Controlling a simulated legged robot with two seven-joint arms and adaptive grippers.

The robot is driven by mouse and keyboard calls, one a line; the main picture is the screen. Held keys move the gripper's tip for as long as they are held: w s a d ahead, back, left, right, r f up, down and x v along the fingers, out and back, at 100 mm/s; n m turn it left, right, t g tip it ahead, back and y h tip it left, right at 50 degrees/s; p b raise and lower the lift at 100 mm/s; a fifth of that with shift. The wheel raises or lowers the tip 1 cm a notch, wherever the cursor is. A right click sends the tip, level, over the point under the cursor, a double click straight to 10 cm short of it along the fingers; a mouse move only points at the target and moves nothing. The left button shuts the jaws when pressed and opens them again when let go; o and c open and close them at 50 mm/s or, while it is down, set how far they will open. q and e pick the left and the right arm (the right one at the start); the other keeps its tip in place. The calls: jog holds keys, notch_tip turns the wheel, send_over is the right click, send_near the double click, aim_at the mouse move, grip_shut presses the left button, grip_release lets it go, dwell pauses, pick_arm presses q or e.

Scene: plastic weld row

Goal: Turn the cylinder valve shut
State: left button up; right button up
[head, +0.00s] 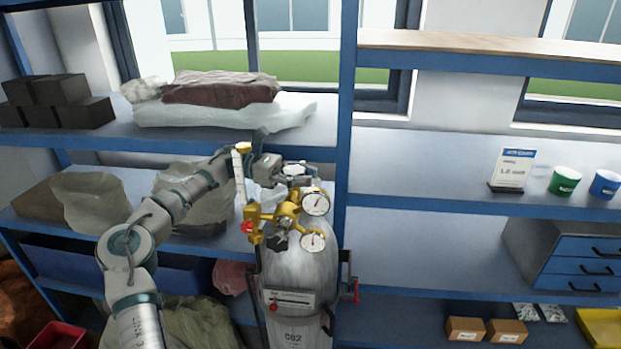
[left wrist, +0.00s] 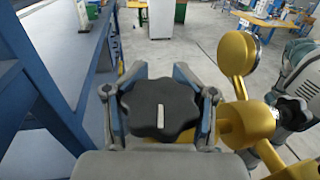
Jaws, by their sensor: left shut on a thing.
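The grey gas cylinder (head: 297,275) stands upright in front of the shelves. A brass regulator (head: 285,215) with two round gauges, an upper gauge (head: 315,203) and a lower gauge (head: 312,241), sits at its top. My left gripper (head: 285,171) is at the cylinder's top, behind and above the regulator. In the left wrist view, the black lobed valve handwheel (left wrist: 160,108) with a white mark sits between the fingers of my left gripper (left wrist: 162,92), which is shut on it. The white mark points along the picture's vertical. The handwheel is hard to make out in the head view. My right gripper does not show.
Blue shelving (head: 345,110) stands close behind and beside the cylinder. Folded cloths (head: 220,88) and dark blocks (head: 55,100) lie on the left shelves. The brass regulator (left wrist: 245,122) lies just right of the gripper in the wrist view. The middle right shelf is largely bare.

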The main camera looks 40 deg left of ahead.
pick_arm(q)
jog(key=g, duration=0.1)
jog(key=m+g+p, duration=0.1)
jog(key=m+g, duration=0.1)
jog(key=shift+s+r+h+p, duration=0.25)
jog(key=shift+h+p, duration=0.05)
jog(key=shift+p, duration=0.05)
jog(key=shift+s+a+m+g+p, duration=0.1)
jog(key=shift+s+m+g+p, duration=0.1)
jog(key=shift+m+g+p, duration=0.55)
jog(key=shift+s+m+g+p, duration=0.15)
jog(key=shift+m+g+p, duration=0.25)
jog(key=shift+g, duration=0.65)
jog(key=shift+o, duration=0.2)
jog(key=shift+r, duration=0.1)
